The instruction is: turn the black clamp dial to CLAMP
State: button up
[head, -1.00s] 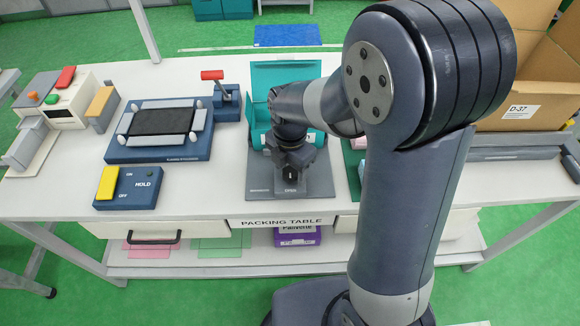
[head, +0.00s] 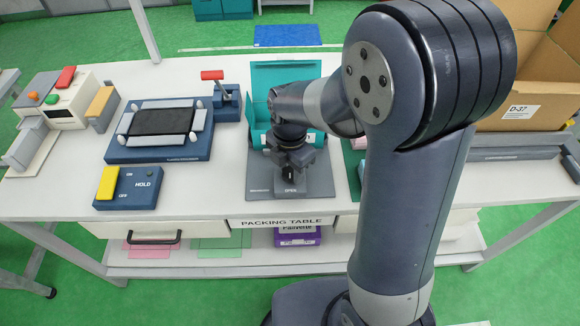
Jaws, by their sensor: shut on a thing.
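The black clamp dial (head: 288,179) is on the grey base plate (head: 258,180) on the packing table, on a raised part whose front label reads OPEN. My gripper (head: 289,170) points down over the dial and is shut on it. The gripper and wrist hide most of the dial, so where its pointer stands cannot be told. The word CLAMP cannot be read in this view. A teal open holder (head: 284,76) stands on the back of the plate, partly behind my arm.
A blue fixture with a black plate (head: 160,121) and a red-handled lever (head: 212,75) stand to the left. A HOLD switch box (head: 142,187) is at the front left. A cardboard box (head: 530,85) is at the right.

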jog(key=m, duration=0.3)
jog(key=shift+m, duration=0.4)
jog(key=m, duration=0.4)
jog(key=shift+m, duration=0.3)
jog(key=m, duration=0.4)
jog(key=shift+m, duration=0.3)
jog(key=m, duration=1.3)
jog(key=shift+m, duration=0.3)
jog(key=m, duration=0.8)
jog(key=shift+m, duration=0.3)
